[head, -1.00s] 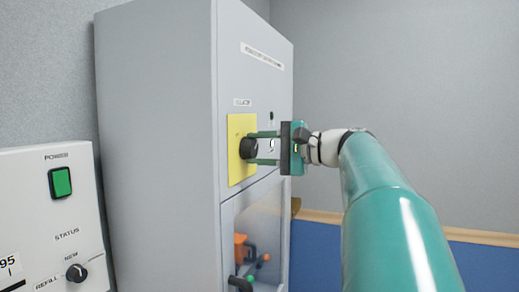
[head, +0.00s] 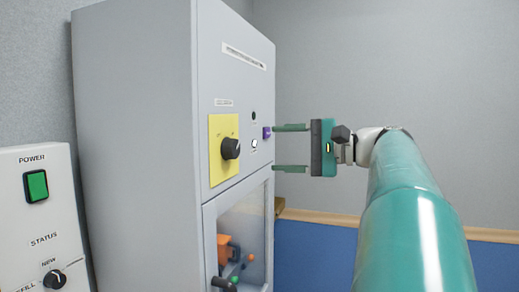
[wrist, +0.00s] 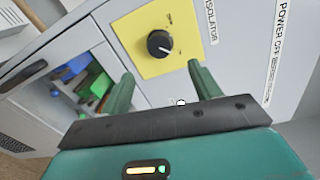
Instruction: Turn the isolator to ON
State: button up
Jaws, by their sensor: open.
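The isolator is a black rotary knob (head: 231,149) on a yellow plate (head: 218,178) on the grey cabinet's front. In the wrist view the knob (wrist: 160,44) shows a white pointer line towards the lower right of the picture. The plate's small marks are too small to read, so I cannot tell which position it points at. My gripper (head: 290,148) is open and empty, to the right of the knob and apart from it. Its two green fingers are spread wide and show at the bottom of the yellow plate in the wrist view (wrist: 160,74).
A purple button (head: 267,132) and a small white round part (head: 254,145) sit right of the plate. Below is a clear-fronted compartment (head: 240,225) with coloured parts. A white panel (head: 55,215) with a green power switch stands left. Open space lies right of the cabinet.

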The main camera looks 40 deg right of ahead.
jog(key=v, duration=0.4)
jog(key=shift+w, duration=0.1)
jog(key=shift+d, duration=0.1)
dwell(0.5)
